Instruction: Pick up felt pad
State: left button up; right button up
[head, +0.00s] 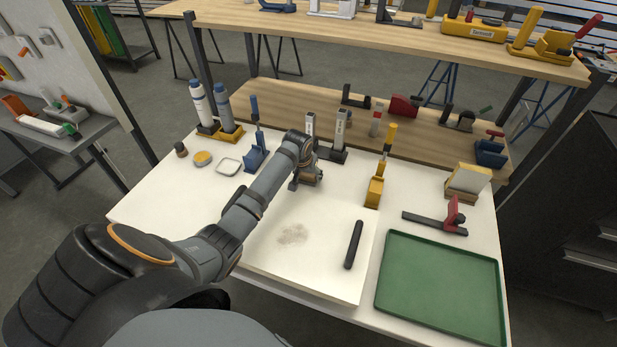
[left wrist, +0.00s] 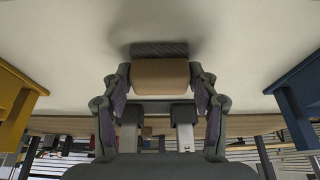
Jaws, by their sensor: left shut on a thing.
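My left gripper (head: 304,182) is over the white worktop, behind the grey smudge (head: 292,234). In the left wrist view the left gripper (left wrist: 160,82) is shut on a small tan block with a dark grey strip on its far side, which looks like the felt pad (left wrist: 160,76). The dark strip is close to the white surface, with a soft shadow around it. I cannot tell whether it touches. In the head view the gripper and arm mostly hide the pad. My right gripper is not in view.
A blue stand (head: 256,155) is left of the gripper and a yellow stand (head: 374,190) right. Grey-white upright tools (head: 338,135) are behind. A black bar (head: 353,245) lies in front, with a green tray (head: 440,285) at front right.

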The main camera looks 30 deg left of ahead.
pick_arm(q)
jog(key=shift+r, duration=0.6)
jog(key=s+d+r, duration=0.2)
jog(key=s+r, duration=0.2)
jog(key=s+d+r+b, duration=0.1)
jog(key=s+d+r, duration=0.1)
jog(key=s+r, duration=0.2)
jog(key=s+d+r, duration=0.3)
jog(key=s, duration=0.1)
jog(key=shift+s+r+b, duration=0.1)
jog(key=shift+r+b, duration=0.25)
jog(key=shift+r, duration=0.05)
jog(key=o, duration=0.5)
jog(key=shift+c, duration=0.2)
jog(key=c, duration=0.3)
